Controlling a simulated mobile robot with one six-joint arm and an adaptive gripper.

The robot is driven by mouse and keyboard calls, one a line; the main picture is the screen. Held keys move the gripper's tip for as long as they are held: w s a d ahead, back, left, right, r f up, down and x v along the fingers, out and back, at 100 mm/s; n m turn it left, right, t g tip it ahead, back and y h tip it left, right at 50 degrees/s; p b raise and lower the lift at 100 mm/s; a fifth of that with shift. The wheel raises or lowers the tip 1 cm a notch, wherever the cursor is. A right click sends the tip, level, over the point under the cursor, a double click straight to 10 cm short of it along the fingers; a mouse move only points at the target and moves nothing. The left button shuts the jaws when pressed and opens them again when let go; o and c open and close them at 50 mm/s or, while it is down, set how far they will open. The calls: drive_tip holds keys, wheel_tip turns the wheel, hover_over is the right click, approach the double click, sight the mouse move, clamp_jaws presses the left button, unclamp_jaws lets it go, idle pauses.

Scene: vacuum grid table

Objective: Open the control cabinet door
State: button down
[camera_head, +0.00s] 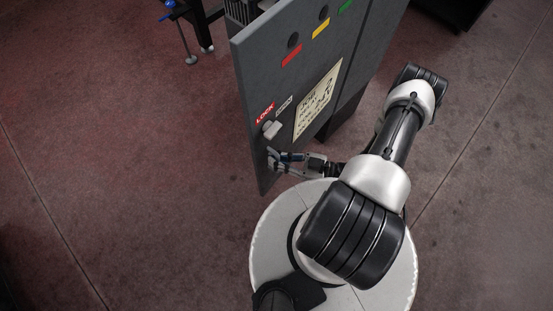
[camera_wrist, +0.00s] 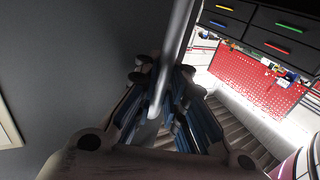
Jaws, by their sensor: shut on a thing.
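The control cabinet door (camera_head: 285,85) is a dark grey panel left of my arm, with a red LOCK label, a pale knob (camera_head: 271,129) and a cream notice sheet (camera_head: 318,100). My gripper (camera_head: 277,158) is at the door's lower left part, below the knob. In the wrist view the door (camera_wrist: 75,60) fills the left side. My gripper (camera_wrist: 160,100) has its blue-padded fingers shut around a pale grey bar, the door handle (camera_wrist: 180,35). The fingers hide part of the handle. I cannot tell whether the door is ajar.
Red, yellow and green labels mark the cabinet's upper front. A dark stand with a foot (camera_head: 191,59) is behind the cabinet at top left. The floor left of the door is clear. A red pegboard (camera_wrist: 255,80) and dark drawers (camera_wrist: 265,25) show beyond the door edge.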

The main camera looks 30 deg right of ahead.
drive_tip(key=c, duration=2)
unclamp_jaws()
drive_tip(key=shift+w+d, duration=0.1)
drive_tip(key=shift+d, duration=0.1)
drive_tip(key=shift+o, duration=0.3)
drive_tip(key=shift+a, duration=0.1)
drive_tip(key=v, duration=1.2)
